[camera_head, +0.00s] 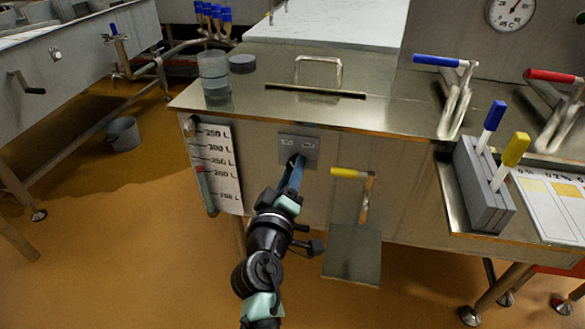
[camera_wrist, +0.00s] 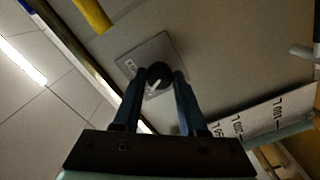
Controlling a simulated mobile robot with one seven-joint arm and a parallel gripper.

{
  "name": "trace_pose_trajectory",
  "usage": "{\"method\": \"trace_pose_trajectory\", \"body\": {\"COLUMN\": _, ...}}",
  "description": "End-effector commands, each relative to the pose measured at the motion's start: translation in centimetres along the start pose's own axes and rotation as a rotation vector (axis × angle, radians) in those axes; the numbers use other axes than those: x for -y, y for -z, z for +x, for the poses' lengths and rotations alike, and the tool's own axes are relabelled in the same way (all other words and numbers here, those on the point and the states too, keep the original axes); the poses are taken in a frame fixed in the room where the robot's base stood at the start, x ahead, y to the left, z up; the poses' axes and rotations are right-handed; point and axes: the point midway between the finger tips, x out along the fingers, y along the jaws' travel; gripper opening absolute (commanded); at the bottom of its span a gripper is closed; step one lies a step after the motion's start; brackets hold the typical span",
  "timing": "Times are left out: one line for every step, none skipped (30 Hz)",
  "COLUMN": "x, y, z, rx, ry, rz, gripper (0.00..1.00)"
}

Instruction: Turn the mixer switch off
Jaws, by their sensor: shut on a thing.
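The mixer switch is a black rotary knob (camera_wrist: 159,76) with a white pointer mark, on a grey square plate (camera_head: 299,143) fixed to the front of the steel vat. The plate (camera_wrist: 142,57) also shows in the wrist view, where the pointer slants to the lower left. My gripper (camera_head: 297,162) reaches straight to the plate. In the wrist view, the two blue fingers of my gripper (camera_wrist: 161,80) sit on either side of the knob, shut on it. In the head view my gripper hides the knob. The plate's lettering is too small to read.
A yellow-handled lever (camera_head: 350,173) sticks out right of the plate. A litre scale (camera_head: 221,160) is on the vat front to the left. A clear beaker (camera_head: 214,75) stands on the vat top. A grey holder (camera_head: 480,190) with blue and yellow handles stands at the right.

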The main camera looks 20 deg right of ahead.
Motion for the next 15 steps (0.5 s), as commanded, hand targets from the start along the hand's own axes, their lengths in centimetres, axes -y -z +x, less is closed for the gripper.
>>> {"method": "trace_pose_trajectory", "body": {"x": -0.02, "y": -0.01, "z": -0.03, "rx": 0.001, "ry": 0.001, "rz": -0.023, "gripper": 0.0}}
{"method": "trace_pose_trajectory", "body": {"x": -0.02, "y": -0.02, "z": -0.03, "rx": 0.002, "ry": 0.001, "rz": -0.035, "gripper": 0.0}}
{"method": "trace_pose_trajectory", "body": {"x": -0.03, "y": -0.03, "z": -0.02, "rx": 0.002, "ry": 0.001, "rz": -0.048, "gripper": 0.0}}
{"method": "trace_pose_trajectory", "body": {"x": -0.03, "y": -0.04, "z": -0.02, "rx": 0.002, "ry": 0.0, "rz": -0.057, "gripper": 0.0}}
{"method": "trace_pose_trajectory", "body": {"x": -0.02, "y": -0.05, "z": -0.02, "rx": 0.002, "ry": 0.0, "rz": -0.066, "gripper": 0.0}}
{"method": "trace_pose_trajectory", "body": {"x": -0.02, "y": -0.06, "z": -0.02, "rx": 0.002, "ry": 0.0, "rz": -0.076, "gripper": 0.0}}
{"method": "trace_pose_trajectory", "body": {"x": -0.02, "y": -0.07, "z": -0.02, "rx": 0.002, "ry": 0.0, "rz": -0.081, "gripper": 0.0}}
{"method": "trace_pose_trajectory", "body": {"x": -0.01, "y": -0.07, "z": -0.02, "rx": 0.002, "ry": 0.0, "rz": -0.086, "gripper": 0.0}}
{"method": "trace_pose_trajectory", "body": {"x": 0.0, "y": -0.08, "z": -0.02, "rx": 0.002, "ry": 0.0, "rz": -0.091, "gripper": 0.0}}
{"method": "trace_pose_trajectory", "body": {"x": 0.0, "y": -0.08, "z": -0.02, "rx": 0.002, "ry": 0.0, "rz": -0.094, "gripper": 0.0}}
{"method": "trace_pose_trajectory", "body": {"x": 0.01, "y": -0.09, "z": -0.02, "rx": 0.002, "ry": 0.0, "rz": -0.097, "gripper": 0.0}}
{"method": "trace_pose_trajectory", "body": {"x": 0.02, "y": -0.09, "z": -0.02, "rx": 0.002, "ry": 0.0, "rz": -0.099, "gripper": 0.0}}
{"method": "trace_pose_trajectory", "body": {"x": 0.02, "y": -0.09, "z": -0.02, "rx": 0.002, "ry": 0.0, "rz": -0.1, "gripper": 0.0}}
{"method": "trace_pose_trajectory", "body": {"x": 0.03, "y": -0.09, "z": -0.02, "rx": 0.002, "ry": 0.0, "rz": -0.101, "gripper": 0.0}}
{"method": "trace_pose_trajectory", "body": {"x": 0.03, "y": -0.1, "z": -0.02, "rx": 0.002, "ry": 0.0, "rz": -0.102, "gripper": 0.0}}
